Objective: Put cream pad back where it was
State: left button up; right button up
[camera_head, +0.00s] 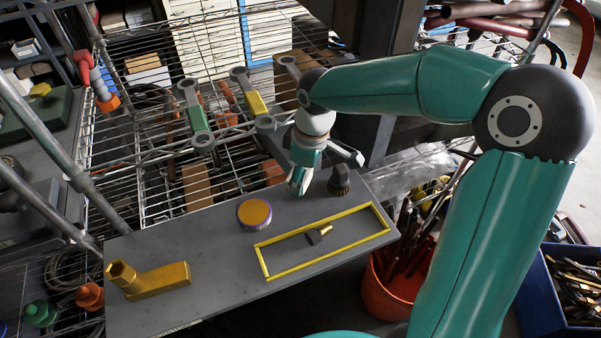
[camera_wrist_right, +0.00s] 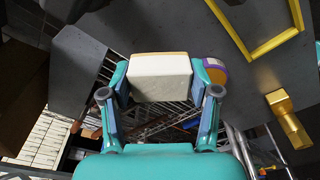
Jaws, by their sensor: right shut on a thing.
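The cream pad (camera_wrist_right: 160,78) is a pale block with a tan edge, held between the two fingers of my right gripper (camera_wrist_right: 160,92) in the right wrist view. In the head view my right gripper (camera_head: 299,178) is over the back edge of the grey table, and little of the pad can be made out between its fingers. My left gripper is not in view. I cannot tell which place the pad came from.
The grey table (camera_head: 200,240) carries a purple-rimmed orange tin (camera_head: 254,213), a yellow frame (camera_head: 325,242) around a small dark-and-gold piece (camera_head: 318,234), a gold block (camera_head: 150,279) and a dark brush (camera_head: 339,181). Grey brackets with green (camera_head: 197,117) and yellow (camera_head: 255,103) parts stand behind.

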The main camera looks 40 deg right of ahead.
aim_at(300, 201)
jog(key=shift+f+b, duration=2.1)
jog(key=shift+f, duration=0.9)
jog(key=shift+a+f, duration=0.1)
jog(key=shift+f, duration=0.2)
jog(key=o, duration=1.1)
jog(key=o, duration=0.6)
jog(key=shift+s+d+r+p, duration=0.1)
jog(key=shift+s+r+p, duration=0.05)
jog(key=shift+r+p, duration=1)
jog(key=shift+s+d+r+p, duration=0.1)
jog(key=shift+r+p, duration=0.65)
jog(key=shift+r, duration=0.75)
jog(key=shift+s+d+r+p, duration=0.1)
jog(key=shift+s+r+p, duration=0.05)
jog(key=shift+r+p, duration=1)
jog(key=shift+r, duration=0.15)
